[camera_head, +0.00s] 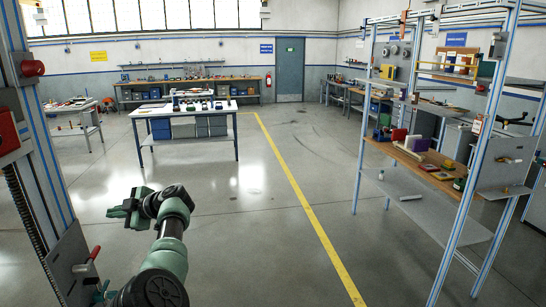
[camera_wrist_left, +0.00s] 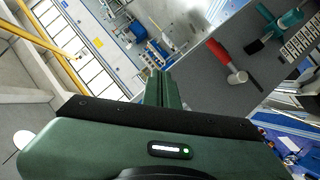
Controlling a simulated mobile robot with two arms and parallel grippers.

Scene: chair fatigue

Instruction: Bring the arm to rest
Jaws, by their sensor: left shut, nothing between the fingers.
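My left arm, green and black, reaches up from the bottom of the head view. Its left gripper (camera_head: 112,211) points left over the open floor, shut and empty. In the left wrist view the gripper fingers (camera_wrist_left: 160,82) are together, with nothing held between them. My right gripper is not in view.
A frame with a grey panel (camera_head: 73,258) stands close at the left. A red-handled hammer (camera_wrist_left: 218,52) and a teal brush (camera_wrist_left: 276,28) show in the wrist view. A white table (camera_head: 180,112) stands farther back; shelving (camera_head: 420,205) stands right. The central floor is clear.

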